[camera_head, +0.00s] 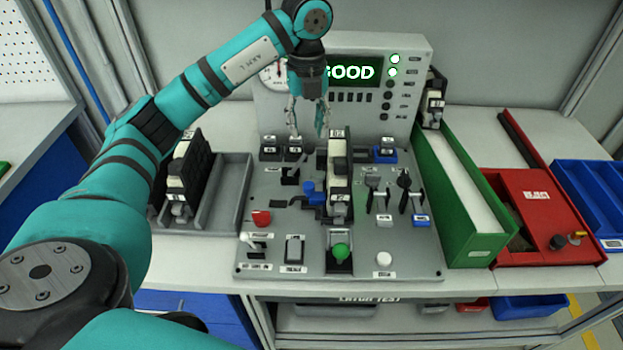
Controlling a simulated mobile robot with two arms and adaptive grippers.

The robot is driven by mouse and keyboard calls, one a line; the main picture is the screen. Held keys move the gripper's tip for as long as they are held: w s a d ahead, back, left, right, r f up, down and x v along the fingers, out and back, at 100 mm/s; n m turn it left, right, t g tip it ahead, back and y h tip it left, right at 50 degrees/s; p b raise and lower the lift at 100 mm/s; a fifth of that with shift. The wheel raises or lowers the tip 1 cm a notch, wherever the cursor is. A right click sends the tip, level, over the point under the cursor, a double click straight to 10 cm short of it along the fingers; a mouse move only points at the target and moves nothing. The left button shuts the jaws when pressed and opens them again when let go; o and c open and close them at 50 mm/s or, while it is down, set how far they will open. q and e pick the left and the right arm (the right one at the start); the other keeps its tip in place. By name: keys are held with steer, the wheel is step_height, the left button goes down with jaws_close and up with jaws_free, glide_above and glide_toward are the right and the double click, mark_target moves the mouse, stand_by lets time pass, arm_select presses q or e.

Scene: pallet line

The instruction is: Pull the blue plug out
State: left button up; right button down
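A blue plug (311,190) sits low on the grey test panel (275,220), at the left side of an upright black and white unit (339,180). My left gripper (308,128) points down above the back of the panel, in front of the display housing. Its two fingers are apart with nothing seen between them. It is behind and above the blue plug, not touching it. A second blue part (386,156) with a black top is at the back right of the panel; my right gripper is not in view.
The display (350,72) reads GOOD. Front controls include a green knob (340,252) and a red knob (261,218). A grey tray (235,190) with another unit (187,170) is at left. Green (470,240) and red (535,245) bins stand at right.

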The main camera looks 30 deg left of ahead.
mark_target(308, 185)
arm_select(q)
step_height(308, 185, down, 17)
steer(key=shift+d+f+p, duration=0.1)
steer(key=shift+p, duration=1.1)
jaws_close()
